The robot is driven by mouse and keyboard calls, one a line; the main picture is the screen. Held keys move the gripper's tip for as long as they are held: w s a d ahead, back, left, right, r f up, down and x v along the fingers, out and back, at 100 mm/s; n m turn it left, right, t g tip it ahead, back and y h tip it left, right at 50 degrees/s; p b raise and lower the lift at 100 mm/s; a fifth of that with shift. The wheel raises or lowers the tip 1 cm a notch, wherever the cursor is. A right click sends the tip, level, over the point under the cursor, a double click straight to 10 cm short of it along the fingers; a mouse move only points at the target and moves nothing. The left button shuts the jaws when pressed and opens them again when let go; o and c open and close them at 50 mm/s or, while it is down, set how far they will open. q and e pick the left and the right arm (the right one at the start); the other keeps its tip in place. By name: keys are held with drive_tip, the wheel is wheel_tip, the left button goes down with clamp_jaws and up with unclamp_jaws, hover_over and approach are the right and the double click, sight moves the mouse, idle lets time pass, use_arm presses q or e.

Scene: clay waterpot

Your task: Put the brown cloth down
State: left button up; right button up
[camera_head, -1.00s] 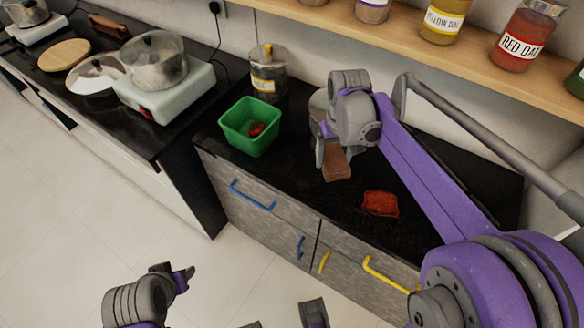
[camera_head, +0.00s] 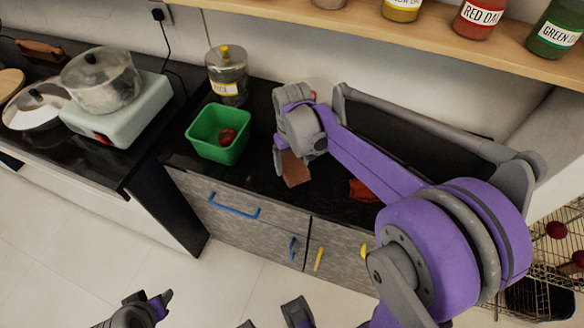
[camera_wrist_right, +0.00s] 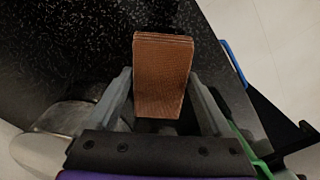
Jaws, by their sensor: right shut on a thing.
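The brown cloth (camera_head: 295,168) is a folded, flat-sided bundle over the black counter, just right of the green bin. My right gripper (camera_head: 287,152) is shut on it from above, and its arm comes in from the right. In the right wrist view the cloth (camera_wrist_right: 163,72) sits between the two fingers of the right gripper (camera_wrist_right: 165,105), with the speckled counter beyond it. I cannot tell if the cloth touches the counter. My left gripper (camera_head: 160,303) is low at the bottom left, away from the counter; its jaws are not clear.
The green bin (camera_head: 205,148) holds a reddish thing. A lidded jar (camera_head: 227,82) stands behind it. A red-orange cloth-like thing (camera_head: 361,190) lies on the black counter (camera_head: 325,195), partly behind my right arm. A shelf (camera_head: 440,38) with jars hangs above.

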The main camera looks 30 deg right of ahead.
drive_tip(key=shift+f, duration=1.25)
drive_tip(key=o, duration=1.2)
drive_tip(key=shift+f, duration=0.1)
drive_tip(key=shift+o, duration=0.2)
